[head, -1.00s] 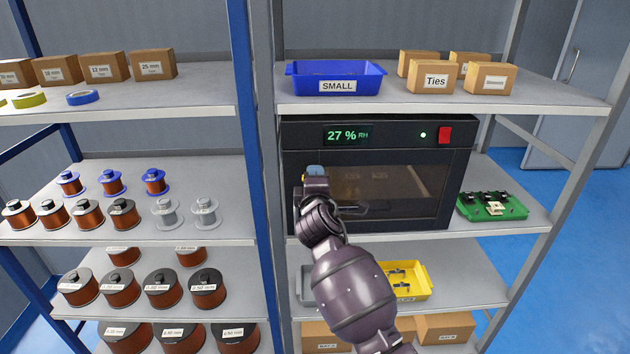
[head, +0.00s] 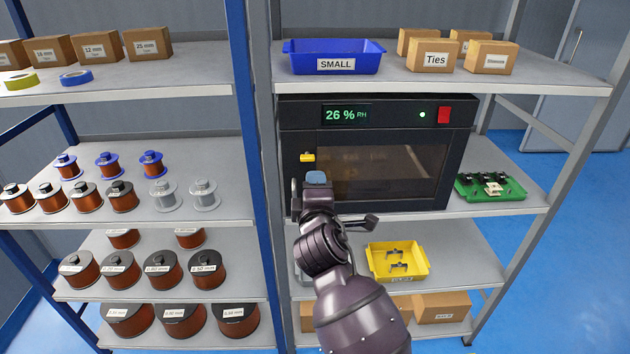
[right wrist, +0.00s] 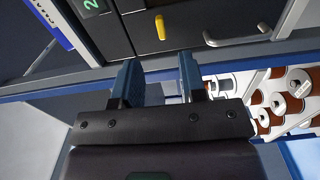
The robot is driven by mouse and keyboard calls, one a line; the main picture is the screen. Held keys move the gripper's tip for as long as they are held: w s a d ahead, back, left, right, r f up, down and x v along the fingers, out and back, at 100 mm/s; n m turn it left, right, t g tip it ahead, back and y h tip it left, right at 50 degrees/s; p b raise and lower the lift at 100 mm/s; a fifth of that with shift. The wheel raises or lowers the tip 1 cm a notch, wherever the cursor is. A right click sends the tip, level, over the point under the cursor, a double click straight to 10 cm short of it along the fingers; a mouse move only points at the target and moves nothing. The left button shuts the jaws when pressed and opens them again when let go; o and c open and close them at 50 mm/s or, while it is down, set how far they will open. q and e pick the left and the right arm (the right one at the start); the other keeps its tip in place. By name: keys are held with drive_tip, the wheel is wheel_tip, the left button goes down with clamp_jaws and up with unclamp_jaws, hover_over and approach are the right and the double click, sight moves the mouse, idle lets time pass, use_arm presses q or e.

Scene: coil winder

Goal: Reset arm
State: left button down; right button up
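My right gripper (head: 318,180) is in front of the lower left part of the black dry cabinet (head: 460,150). In the right wrist view the gripper (right wrist: 160,78) has its two dark blue fingers apart, with nothing between them. The cabinet door looks shut. Its yellow latch (head: 307,157) sits just above the gripper in the head view; the latch (right wrist: 160,27) and a pale bar handle (right wrist: 237,40) lie beyond the fingertips in the right wrist view. The gripper is apart from the latch. My left arm is not in view.
A blue SMALL bin (head: 300,62) and boxes stand on the shelf above. A yellow tray (head: 375,270) is on the shelf below, a green tray (head: 475,190) right of the cabinet. Wire spools fill the left rack; a blue post (head: 245,200) stands close left of the arm.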

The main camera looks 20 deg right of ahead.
idle(0.5)
drive_tip(key=s+d+f+m+g+y, duration=0.1)
drive_tip(key=s+d+f+m+g, duration=0.1)
drive_tip(key=s+f, duration=0.7)
drive_tip(key=s+d+f+m+g+y, duration=0.1)
drive_tip(key=s+d+f+m+y, duration=0.1)
drive_tip(key=s+d+f+m, duration=0.2)
drive_tip(key=s+d+f+m+g+y, duration=0.1)
drive_tip(key=s+f+m, duration=0.6)
drive_tip(key=s+f, duration=0.7)
drive_tip(key=shift+d+f+m+g+y, duration=0.3)
drive_tip(key=shift+d+f+g+y, duration=0.15)
drive_tip(key=shift+d+g, duration=0.5)
drive_tip(key=shift+d, duration=0.1)
